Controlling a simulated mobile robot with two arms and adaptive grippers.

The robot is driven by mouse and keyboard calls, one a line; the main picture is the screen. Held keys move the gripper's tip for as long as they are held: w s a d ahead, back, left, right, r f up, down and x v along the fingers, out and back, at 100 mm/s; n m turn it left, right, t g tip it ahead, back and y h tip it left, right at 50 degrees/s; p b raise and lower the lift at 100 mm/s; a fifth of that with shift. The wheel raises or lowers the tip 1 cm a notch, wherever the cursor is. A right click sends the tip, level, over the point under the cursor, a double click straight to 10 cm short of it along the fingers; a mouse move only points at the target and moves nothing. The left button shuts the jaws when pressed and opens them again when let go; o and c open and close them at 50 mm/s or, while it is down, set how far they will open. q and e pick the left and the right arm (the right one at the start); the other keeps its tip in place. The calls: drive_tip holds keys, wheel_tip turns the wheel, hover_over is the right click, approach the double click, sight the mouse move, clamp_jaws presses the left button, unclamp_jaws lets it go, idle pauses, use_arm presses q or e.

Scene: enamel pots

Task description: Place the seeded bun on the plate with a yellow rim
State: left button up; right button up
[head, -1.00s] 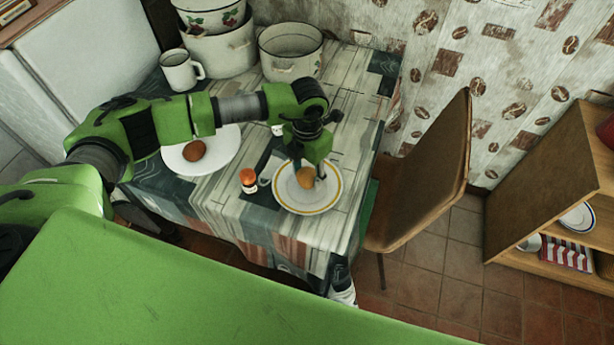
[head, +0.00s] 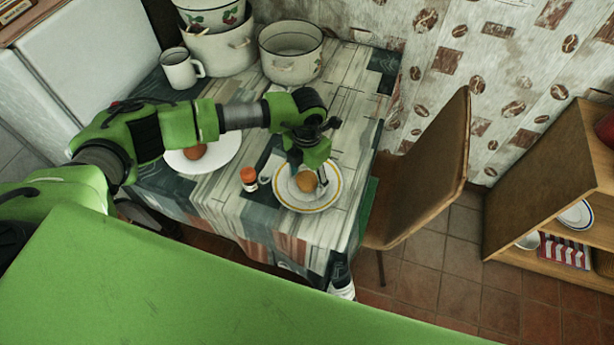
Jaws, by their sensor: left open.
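A plate with a yellow rim (head: 292,206) lies near the front right of the table. A round golden-brown bun (head: 306,182) sits on it; seeds are too small to make out. My left gripper (head: 308,177) is open, pointing down over this plate, with its fingers close around or beside the bun; I cannot tell if they touch it. A plain white plate (head: 225,158) lies to the left with a darker brown bun (head: 195,151) on it, partly hidden by my left arm. My right gripper is not in view.
A small jar with an orange lid (head: 249,178) stands just left of the yellow-rimmed plate. A white mug (head: 181,68) and enamel pots (head: 290,55) stand at the back of the table. A wooden chair (head: 425,180) stands at the table's right side.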

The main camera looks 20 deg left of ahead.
sight(307, 178)
use_arm(q)
wheel_tip(307, 178, up, 12)
drive_tip(key=b, duration=0.2)
drive_tip(key=shift+r+b, duration=0.15)
drive_tip(key=shift+b, duration=0.25)
